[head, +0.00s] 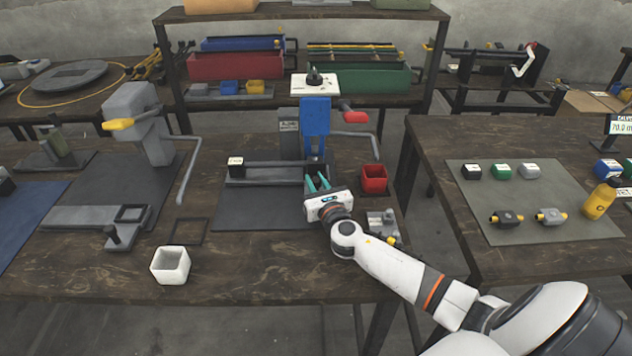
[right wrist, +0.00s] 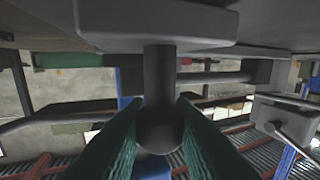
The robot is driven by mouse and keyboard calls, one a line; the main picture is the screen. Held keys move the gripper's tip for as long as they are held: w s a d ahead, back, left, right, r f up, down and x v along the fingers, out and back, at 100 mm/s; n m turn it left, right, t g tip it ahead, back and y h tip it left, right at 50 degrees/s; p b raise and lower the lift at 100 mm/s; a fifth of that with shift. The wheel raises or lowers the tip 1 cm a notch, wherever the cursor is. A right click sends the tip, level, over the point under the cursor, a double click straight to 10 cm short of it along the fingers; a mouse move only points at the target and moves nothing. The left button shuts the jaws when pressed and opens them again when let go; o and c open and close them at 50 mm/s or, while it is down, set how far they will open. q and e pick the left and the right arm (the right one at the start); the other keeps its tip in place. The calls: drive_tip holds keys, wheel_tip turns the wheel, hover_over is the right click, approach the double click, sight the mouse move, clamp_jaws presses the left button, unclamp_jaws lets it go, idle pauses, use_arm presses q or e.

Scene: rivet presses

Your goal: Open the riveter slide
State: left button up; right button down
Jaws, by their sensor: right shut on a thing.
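The blue riveter (head: 316,116) stands upright on the middle of the workbench, with a red-knobbed lever on its right. Its grey slide (head: 268,183) lies low across its front, reaching left from under the press head. My right gripper (head: 318,183) is at the right end of the slide, below the blue head. In the right wrist view, its teal fingers are closed around a dark round-ended slide handle (right wrist: 160,125). In the head view the gripper hides this handle. My left gripper is not in view.
A red bin (head: 374,178) stands just right of my gripper, with a small grey fixture (head: 382,223) in front of it. A grey press (head: 140,120) stands at left, and a white bin (head: 170,265) near the front edge. Bench front centre is clear.

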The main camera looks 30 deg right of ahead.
drive_tip(key=s+a+p, duration=0.1)
drive_tip(key=s+a, duration=0.1)
drive_tip(key=s, duration=0.1)
drive_tip(key=s+a, duration=0.2)
drive_tip(key=s, duration=0.2)
drive_tip(key=s+a+p, duration=0.1)
drive_tip(key=s+a, duration=0.2)
drive_tip(key=s, duration=0.1)
drive_tip(key=shift+s+p, duration=0.15)
drive_tip(key=shift+p, duration=0.2)
drive_tip(key=c, duration=1.3)
unclamp_jaws()
drive_tip(key=shift+o, duration=0.2)
drive_tip(key=b+v, duration=0.2)
drive_tip(key=v, duration=0.8)
drive_tip(key=shift+s+f, duration=0.15)
drive_tip(key=shift+s, duration=0.2)
drive_tip(key=shift+s+a, duration=0.1)
drive_tip(key=shift+s, duration=0.5)
